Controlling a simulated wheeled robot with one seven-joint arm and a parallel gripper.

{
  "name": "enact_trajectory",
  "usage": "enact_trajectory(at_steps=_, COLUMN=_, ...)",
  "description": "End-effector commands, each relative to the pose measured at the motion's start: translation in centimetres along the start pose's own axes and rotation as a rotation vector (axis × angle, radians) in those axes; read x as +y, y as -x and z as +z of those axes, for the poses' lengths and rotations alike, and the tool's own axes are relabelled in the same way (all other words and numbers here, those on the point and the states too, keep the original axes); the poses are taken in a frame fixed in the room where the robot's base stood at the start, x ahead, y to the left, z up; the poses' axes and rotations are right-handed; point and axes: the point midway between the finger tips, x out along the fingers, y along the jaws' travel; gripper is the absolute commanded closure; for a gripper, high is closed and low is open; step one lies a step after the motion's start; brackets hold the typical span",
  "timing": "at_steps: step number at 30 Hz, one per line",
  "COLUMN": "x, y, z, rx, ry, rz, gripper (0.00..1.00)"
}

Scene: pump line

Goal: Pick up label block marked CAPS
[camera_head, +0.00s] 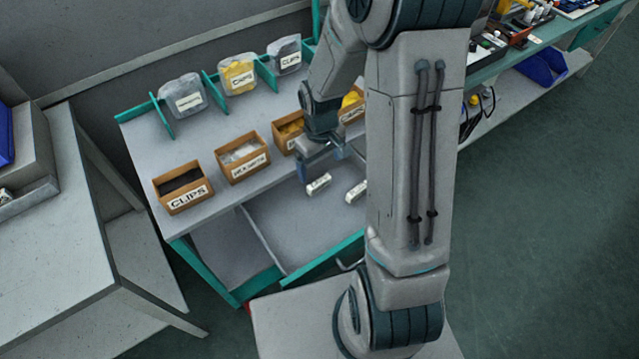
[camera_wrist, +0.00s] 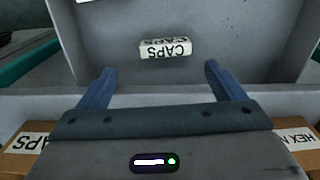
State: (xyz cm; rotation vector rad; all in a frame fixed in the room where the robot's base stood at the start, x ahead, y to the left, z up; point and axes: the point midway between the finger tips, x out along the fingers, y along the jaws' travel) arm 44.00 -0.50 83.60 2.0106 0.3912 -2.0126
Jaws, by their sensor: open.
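The white label block marked CAPS (camera_wrist: 165,49) lies in a grey open tray (camera_wrist: 240,45), its lettering upside down in the wrist view. In the head view a white label block (camera_head: 318,184) that seems to be the same one lies just below my gripper (camera_head: 322,158); its print is too small to read surely. In the wrist view my gripper (camera_wrist: 160,84) is open, with its two blue fingers apart and nothing between them. The block lies beyond the fingertips, roughly centred between them, and does not appear to be touched.
A second white block (camera_head: 356,192) lies right of the first, partly beside my arm. Cardboard bins, including one marked CLIPS (camera_head: 184,190) and a second bin (camera_head: 243,158), line the shelf edge. Clear bags (camera_head: 238,74) stand behind between teal dividers. The tray's front is clear.

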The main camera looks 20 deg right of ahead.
Motion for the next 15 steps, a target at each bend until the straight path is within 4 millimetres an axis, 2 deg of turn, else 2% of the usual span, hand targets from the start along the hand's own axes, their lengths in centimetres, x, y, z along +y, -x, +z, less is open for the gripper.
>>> enact_trajectory(at_steps=3, x=-0.1, y=-1.3, z=0.0, rx=-0.001, ry=0.001, rz=0.0, gripper=0.11)
enact_trajectory(at_steps=8, x=-0.2, y=-2.0, z=0.0, rx=0.0, ry=0.001, rz=0.0, gripper=0.11)
enact_trajectory(at_steps=15, x=-0.9, y=-5.1, z=0.0, rx=-0.004, ry=0.002, rz=-0.001, gripper=0.11)
